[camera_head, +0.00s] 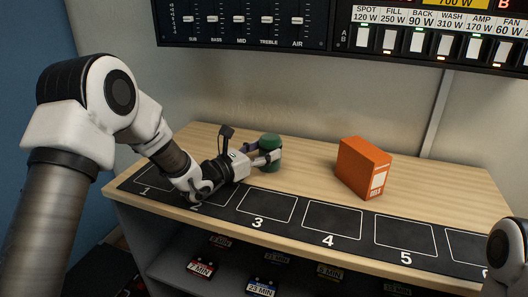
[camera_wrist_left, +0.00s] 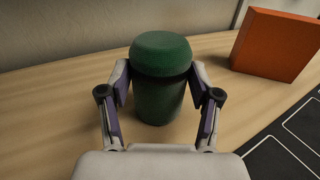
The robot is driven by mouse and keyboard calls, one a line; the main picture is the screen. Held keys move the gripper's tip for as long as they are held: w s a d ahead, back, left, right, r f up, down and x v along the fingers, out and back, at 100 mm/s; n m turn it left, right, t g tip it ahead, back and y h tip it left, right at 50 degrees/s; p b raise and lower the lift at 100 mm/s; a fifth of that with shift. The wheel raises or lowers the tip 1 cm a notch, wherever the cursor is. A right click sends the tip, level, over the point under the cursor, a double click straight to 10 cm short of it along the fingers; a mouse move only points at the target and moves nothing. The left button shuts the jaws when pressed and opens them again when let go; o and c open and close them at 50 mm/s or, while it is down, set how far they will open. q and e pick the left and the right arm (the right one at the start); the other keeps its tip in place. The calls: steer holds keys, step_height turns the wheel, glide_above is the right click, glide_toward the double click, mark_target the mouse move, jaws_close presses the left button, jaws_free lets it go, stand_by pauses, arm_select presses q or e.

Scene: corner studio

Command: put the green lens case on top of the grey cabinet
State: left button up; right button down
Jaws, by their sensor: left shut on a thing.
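The green lens case (camera_head: 271,141) is an upright dark green cylinder with a rounded lid, at the middle of a wooden-topped counter (camera_head: 310,143). My left gripper (camera_head: 266,157) reaches it from the left and is shut on its sides. In the left wrist view the case (camera_wrist_left: 160,95) stands between the two fingers of the gripper (camera_wrist_left: 161,84). I cannot tell whether its base touches the wood. I see no separate grey cabinet; the counter has a dark grey lower body with open shelves. At the right edge only part of my right arm shows, not its gripper.
An orange box (camera_head: 361,167) stands right of the case; it also shows in the left wrist view (camera_wrist_left: 270,43). A black strip with numbered outlines (camera_head: 290,211) runs along the front edge. Labelled timers (camera_head: 262,287) sit on the shelf below. Control panels (camera_head: 240,22) hang on the wall.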

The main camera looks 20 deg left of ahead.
arm_select(q)
steer(key=shift+f, duration=0.1)
steer(key=o, duration=1.4)
steer(key=shift+r, duration=0.25)
steer(key=v, duration=1.2)
steer(key=shift+f+p, duration=0.15)
steer(key=shift+p, duration=0.2)
